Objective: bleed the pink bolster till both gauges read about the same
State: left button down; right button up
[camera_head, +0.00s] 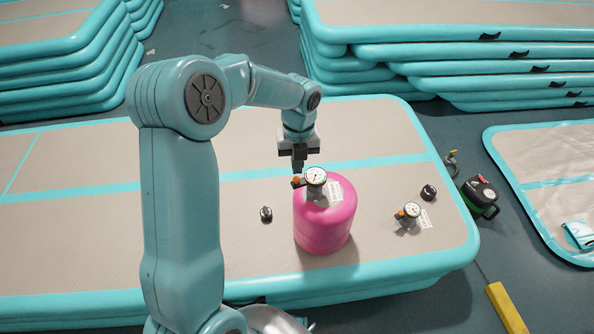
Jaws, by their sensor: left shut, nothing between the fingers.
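The pink bolster (322,229) stands upright on the beige and teal inflatable track (256,183). A round white gauge (315,177) sits on its top, with a small orange part (296,182) at the gauge's left and a white label beside it. The second gauge (410,211) is at the right, on the track, with a white label next to it. The needles are too small to read surely. My left gripper (299,167) points down, shut and empty, just above the orange part; I cannot tell whether they touch. My right gripper is not in view.
Small black caps (266,214) and (428,192) lie on the track on either side of the bolster. A green and black pump (480,197) stands on the floor beyond the right edge. A yellow bar (506,308) lies at lower right. Stacked tracks (460,62) fill the back.

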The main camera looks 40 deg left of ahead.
aim_at(297, 179)
pick_arm(q)
jog(key=shift+f, duration=1.25)
jog(key=shift+s+f+b, duration=0.15)
jog(key=shift+f+b, duration=0.4)
jog(key=shift+f, duration=0.65)
jog(key=shift+d+f, duration=0.1)
dwell(2.5)
notch_tip(297, 179, up, 17)
jog(key=p, duration=0.2)
jog(key=shift+w+f, duration=0.2)
jog(key=shift+w, duration=0.2)
dwell(0.8)
